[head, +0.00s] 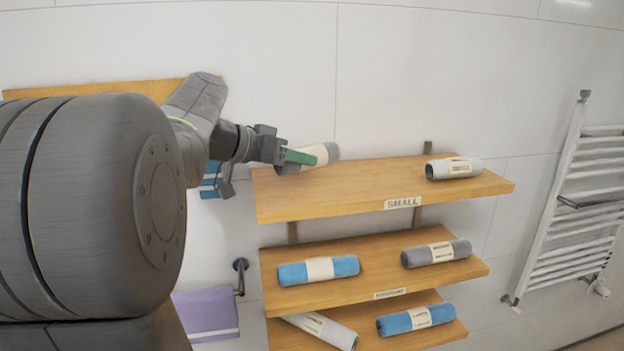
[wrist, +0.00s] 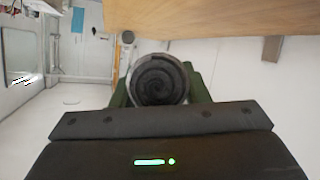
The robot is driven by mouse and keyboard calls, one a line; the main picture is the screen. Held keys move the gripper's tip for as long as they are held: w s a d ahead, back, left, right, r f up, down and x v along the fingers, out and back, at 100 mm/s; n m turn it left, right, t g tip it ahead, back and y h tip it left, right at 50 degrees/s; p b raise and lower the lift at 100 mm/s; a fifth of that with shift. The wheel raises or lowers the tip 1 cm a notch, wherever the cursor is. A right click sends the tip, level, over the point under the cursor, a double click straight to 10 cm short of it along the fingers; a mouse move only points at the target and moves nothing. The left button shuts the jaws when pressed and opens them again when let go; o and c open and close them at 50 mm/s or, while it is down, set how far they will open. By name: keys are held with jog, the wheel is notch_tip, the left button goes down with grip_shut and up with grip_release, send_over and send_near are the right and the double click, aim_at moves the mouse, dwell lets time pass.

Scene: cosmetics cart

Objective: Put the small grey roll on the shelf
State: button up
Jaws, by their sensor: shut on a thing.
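The small grey roll (head: 332,152) has a cream band and is held in my gripper (head: 298,158) by its green fingers, at the left end of the top shelf (head: 350,190). That shelf carries a "SMALL" label. In the wrist view the spiral end of the roll (wrist: 158,80) faces the camera, with my gripper's green fingers (wrist: 160,92) on both sides. The wooden shelf edge (wrist: 220,18) shows at the top of that view. I cannot tell whether the roll touches the shelf.
A white roll (head: 453,168) lies at the right of the top shelf; its middle is clear. The shelf below (head: 375,277) holds a blue roll (head: 318,270) and a grey roll (head: 436,253). A towel rack (head: 575,200) stands right, a purple towel (head: 207,313) hangs lower left.

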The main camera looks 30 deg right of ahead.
aim_at(297, 195)
notch_tip(297, 195, down, 5)
jog(key=shift+f, duration=0.1)
dwell(0.3)
jog(key=o, duration=1.1)
jog(key=b+v, duration=0.1)
jog(key=v, duration=1.1)
jog(key=shift+w, duration=0.1)
